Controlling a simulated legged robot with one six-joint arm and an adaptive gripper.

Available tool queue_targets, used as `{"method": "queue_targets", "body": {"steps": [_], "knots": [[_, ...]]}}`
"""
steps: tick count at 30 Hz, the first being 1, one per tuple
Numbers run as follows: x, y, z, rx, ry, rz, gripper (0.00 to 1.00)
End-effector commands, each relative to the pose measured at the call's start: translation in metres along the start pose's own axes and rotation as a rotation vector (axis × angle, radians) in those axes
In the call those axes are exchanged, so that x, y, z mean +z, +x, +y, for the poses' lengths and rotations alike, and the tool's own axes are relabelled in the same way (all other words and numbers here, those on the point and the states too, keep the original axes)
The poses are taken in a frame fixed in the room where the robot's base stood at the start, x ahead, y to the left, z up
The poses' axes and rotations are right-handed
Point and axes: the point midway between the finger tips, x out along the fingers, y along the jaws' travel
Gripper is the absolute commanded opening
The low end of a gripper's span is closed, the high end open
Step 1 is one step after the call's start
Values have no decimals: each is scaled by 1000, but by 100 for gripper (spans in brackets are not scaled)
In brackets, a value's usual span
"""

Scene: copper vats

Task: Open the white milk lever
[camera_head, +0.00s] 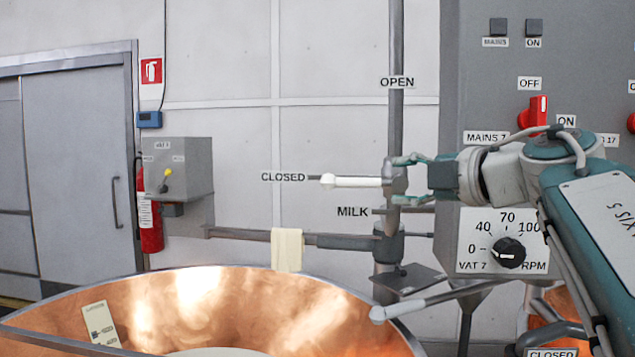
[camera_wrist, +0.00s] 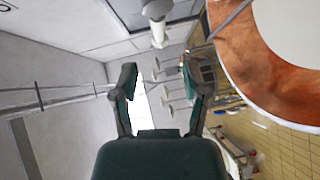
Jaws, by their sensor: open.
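The white milk lever (camera_head: 350,182) lies horizontal, pointing left from its hub on the vertical pipe, toward the CLOSED label (camera_head: 283,177). The OPEN label (camera_head: 397,82) is higher on the pipe, and the MILK label (camera_head: 352,212) is below the lever. My gripper (camera_head: 404,181) is open at the hub end of the lever, coming from the right, with one finger higher than the other. Whether it touches the hub cannot be told. In the wrist view a white-tipped handle (camera_wrist: 158,32), apparently the lever, shows beyond my open, empty fingers (camera_wrist: 164,80).
A copper vat (camera_head: 200,300) fills the lower front. A second, lower lever (camera_head: 425,300) reaches over its rim. A grey control panel (camera_head: 465,90) with red switches and a dial (camera_head: 509,252) stands behind my arm. A pale cloth (camera_head: 287,250) hangs on a horizontal pipe.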

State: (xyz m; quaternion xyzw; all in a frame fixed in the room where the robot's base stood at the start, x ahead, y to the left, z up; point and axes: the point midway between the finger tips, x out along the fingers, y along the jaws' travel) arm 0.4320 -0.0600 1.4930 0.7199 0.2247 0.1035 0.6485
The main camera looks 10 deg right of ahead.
Motion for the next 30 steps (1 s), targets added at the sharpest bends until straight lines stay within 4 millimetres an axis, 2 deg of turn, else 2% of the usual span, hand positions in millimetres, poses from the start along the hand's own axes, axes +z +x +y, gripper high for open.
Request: {"method": "queue_targets", "body": {"steps": [5, 12, 18, 22, 29, 30], "knots": [[-2, 25, 0, 1, 1, 6, 58], [-1, 70, 0, 1, 1, 5, 58], [-1, 97, 0, 3, 1, 3, 58], [-1, 104, 0, 3, 1, 0, 58], [-1, 105, 0, 4, 1, -1, 58], [-1, 105, 0, 4, 1, -1, 54]]}}
